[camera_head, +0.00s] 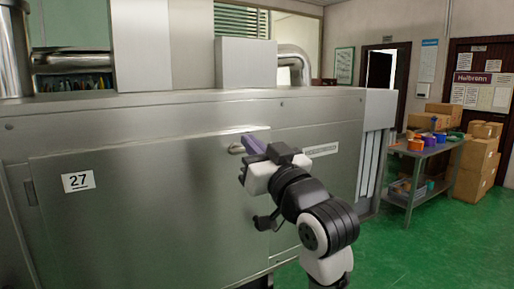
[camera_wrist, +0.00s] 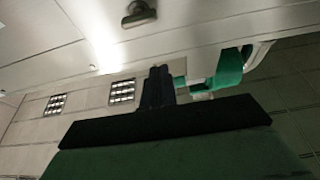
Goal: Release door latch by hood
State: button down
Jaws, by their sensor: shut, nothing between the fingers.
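The steel machine's large door panel (camera_head: 140,215) carries a white "27" label and appears closed. A small metal latch (camera_head: 237,149) sticks out near the door's upper right edge. My gripper (camera_head: 253,143) is at this latch, with its purplish fingertips just right of it; I cannot tell whether they touch. In the wrist view my gripper (camera_wrist: 157,85) shows as dark, closed fingers with nothing visible between them. A dark oval fitting (camera_wrist: 138,14) on a pale panel lies beyond them, apart from the fingers; I cannot tell if it is the latch.
The machine's hood front (camera_head: 180,110) runs above the door, with a steel box (camera_head: 246,66) and pipe on top. A metal table (camera_head: 432,147) with coloured items and cardboard boxes (camera_head: 480,155) stand at the right. Green floor (camera_head: 420,255) is open at the lower right.

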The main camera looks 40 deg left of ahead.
aim_at(239, 143)
jog(key=a+p, duration=0.1)
jog(key=w+a, duration=0.1)
jog(key=a, duration=0.1)
jog(key=w+a+p, duration=0.1)
jog(key=a, duration=0.1)
jog(key=shift+w+a+f+p, duration=0.1)
jog(key=shift+a+f+p, duration=0.05)
jog(key=shift+f+p, duration=0.2)
jog(key=shift+f, duration=0.6)
jog(key=shift+f+n+b, duration=0.15)
jog(key=shift+n+b, duration=0.2)
jog(key=shift+n, duration=0.05)
